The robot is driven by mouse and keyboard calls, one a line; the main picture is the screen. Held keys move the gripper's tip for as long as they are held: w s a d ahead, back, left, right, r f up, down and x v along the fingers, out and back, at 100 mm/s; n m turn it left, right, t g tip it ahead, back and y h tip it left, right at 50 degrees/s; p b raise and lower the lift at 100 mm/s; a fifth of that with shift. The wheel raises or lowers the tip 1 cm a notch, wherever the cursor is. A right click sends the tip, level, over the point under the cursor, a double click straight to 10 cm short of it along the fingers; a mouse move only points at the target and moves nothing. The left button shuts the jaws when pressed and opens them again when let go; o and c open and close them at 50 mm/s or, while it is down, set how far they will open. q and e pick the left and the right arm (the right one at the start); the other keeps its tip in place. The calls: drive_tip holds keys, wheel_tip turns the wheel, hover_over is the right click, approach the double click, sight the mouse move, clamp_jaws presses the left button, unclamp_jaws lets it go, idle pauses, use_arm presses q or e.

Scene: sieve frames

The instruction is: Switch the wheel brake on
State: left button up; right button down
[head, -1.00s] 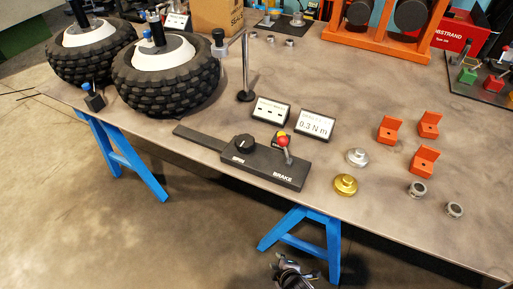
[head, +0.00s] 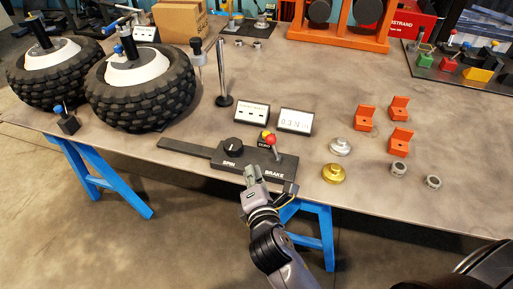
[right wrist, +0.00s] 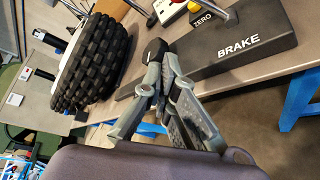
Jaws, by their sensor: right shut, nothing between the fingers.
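The black control box (head: 222,170) lies near the table's front edge, marked SPIN and BRAKE; it also shows in the right wrist view (right wrist: 262,28). A metal lever with a red ball (head: 271,140) rises above the BRAKE label, its ball leaning left and back. A black knob (head: 232,144) sits above SPIN. My right gripper (head: 251,168) is shut and empty, at the box's front side between the two labels and apart from the lever. In the right wrist view its fingers (right wrist: 160,52) meet, with BRAKE to their right. My left gripper is not in view.
A yellow button (head: 265,133) by the ZERO label is close behind the red ball. Two display blocks (head: 294,121) stand behind the box. A gold disc (head: 334,174) and silver disc (head: 340,146) lie to its right.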

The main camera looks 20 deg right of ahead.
sight(274, 149)
drive_tip(key=shift+w, duration=0.15)
drive_tip(key=x, duration=0.9)
drive_tip(key=d+p, duration=0.1)
drive_tip(key=d+r+p, duration=0.1)
drive_tip(key=shift+d+r, duration=0.15)
drive_tip(key=shift+d, duration=0.15)
drive_tip(key=shift+s+d+r, duration=0.2)
drive_tip(key=shift+s+d, duration=0.2)
drive_tip(key=shift+w, duration=0.1)
